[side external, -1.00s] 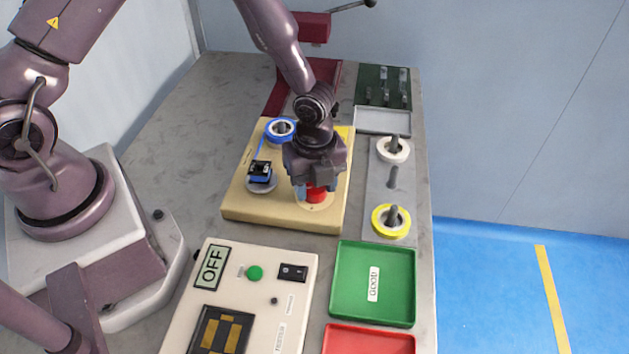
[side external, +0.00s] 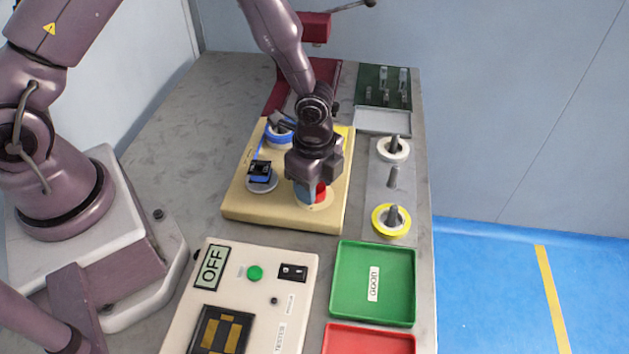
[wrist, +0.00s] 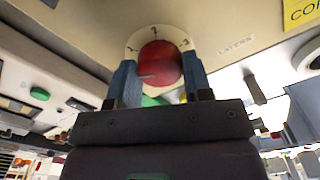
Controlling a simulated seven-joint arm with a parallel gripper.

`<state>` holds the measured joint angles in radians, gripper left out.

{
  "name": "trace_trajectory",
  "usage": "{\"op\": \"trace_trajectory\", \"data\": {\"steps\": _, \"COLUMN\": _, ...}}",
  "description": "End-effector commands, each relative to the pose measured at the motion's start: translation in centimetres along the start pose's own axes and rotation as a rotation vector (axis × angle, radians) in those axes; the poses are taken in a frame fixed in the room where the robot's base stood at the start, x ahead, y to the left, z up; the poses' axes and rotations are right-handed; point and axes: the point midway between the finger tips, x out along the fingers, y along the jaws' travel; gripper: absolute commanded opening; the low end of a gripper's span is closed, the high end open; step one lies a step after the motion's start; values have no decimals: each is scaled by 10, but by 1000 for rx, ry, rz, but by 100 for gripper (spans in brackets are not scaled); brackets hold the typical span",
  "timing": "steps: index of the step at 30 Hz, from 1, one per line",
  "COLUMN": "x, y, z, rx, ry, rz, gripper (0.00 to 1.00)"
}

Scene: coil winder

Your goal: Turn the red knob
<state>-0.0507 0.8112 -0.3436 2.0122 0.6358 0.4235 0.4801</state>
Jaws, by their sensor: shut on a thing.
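The red knob (side external: 320,191) sits on a pale dial plate at the front right of the beige winder base (side external: 260,214). My gripper (side external: 311,190) points down over it, one blue-grey finger covering part of the knob in the side view. In the wrist view the knob (wrist: 160,62) lies between the two fingers of my gripper (wrist: 158,74), which is shut on its sides. A thin pointer mark on the knob points left in that view. Small numbers stand around the dial plate (wrist: 133,42); they are hard to read in full.
A blue wire spool (side external: 281,136) and a small black-and-blue coil part (side external: 261,171) are on the same base. White (side external: 393,150) and yellow (side external: 390,219) spools stand to the right. A tester panel (side external: 238,285) reading OFF and a green tray (side external: 402,286) lie in front.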

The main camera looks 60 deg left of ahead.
Motion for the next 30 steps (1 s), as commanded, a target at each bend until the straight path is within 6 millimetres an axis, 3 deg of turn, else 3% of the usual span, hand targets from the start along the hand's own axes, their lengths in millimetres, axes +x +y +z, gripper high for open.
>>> {"op": "trace_trajectory", "data": {"steps": 15, "x": -1, "y": 0, "z": 0, "rx": -388, "ry": -1, "rz": -1, "gripper": 22}}
{"op": "trace_trajectory", "data": {"steps": 30, "x": -1, "y": 0, "z": 0, "rx": -495, "ry": 0, "rz": -1, "gripper": 22}}
